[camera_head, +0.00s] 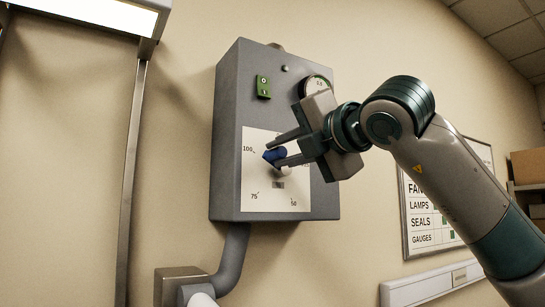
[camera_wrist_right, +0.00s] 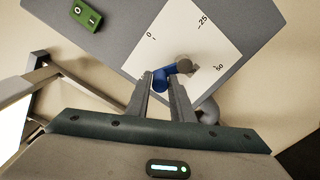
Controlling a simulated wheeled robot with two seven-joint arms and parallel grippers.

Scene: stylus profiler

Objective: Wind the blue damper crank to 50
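The grey wall-mounted box (camera_head: 228,150) carries a white dial plate (camera_head: 262,202) with printed marks 100, 75 and 50. The wrist view of the plate (camera_wrist_right: 222,52) shows marks 0, 25 and 50. The blue crank (camera_head: 274,155) stands out from the plate, near the 100 mark in the head view. Its blue part (camera_wrist_right: 161,79) and grey hub (camera_wrist_right: 183,63) show in the right wrist view. My right gripper (camera_head: 272,154) has one finger on each side of the blue part. Whether both fingers touch it is unclear. My left gripper is not in view.
A green switch (camera_head: 263,87) and a round gauge (camera_head: 316,84) are on the box, the gauge partly behind my right gripper. A pipe (camera_head: 234,258) runs down from the box. A labelled board (camera_head: 425,225) hangs at the right. A lamp (camera_head: 95,12) is at upper left.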

